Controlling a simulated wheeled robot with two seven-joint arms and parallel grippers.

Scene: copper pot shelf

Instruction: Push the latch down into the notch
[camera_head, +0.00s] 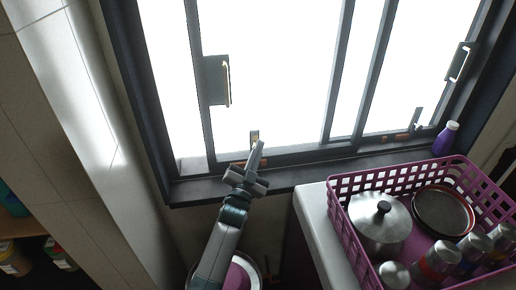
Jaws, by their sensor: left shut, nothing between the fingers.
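A small upright latch (254,136) stands at the bottom rail of the window, just left of its middle. My left gripper (258,149) is shut and empty, with its fingertips right by this latch. The fingers partly cover the latch, and I cannot tell whether they touch it. The notch is not clearly visible. A copper-coloured fitting (237,164) shows at the rail beside the gripper. A second, similar latch (416,119) stands at the right end of the rail. My right gripper is not in view.
A purple basket (344,222) with a lidded pot (382,226), a pan (443,212) and several jars stands on a white counter (313,217) at the lower right. A purple bottle (445,140) stands on the sill. A pot (246,268) sits below my left arm.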

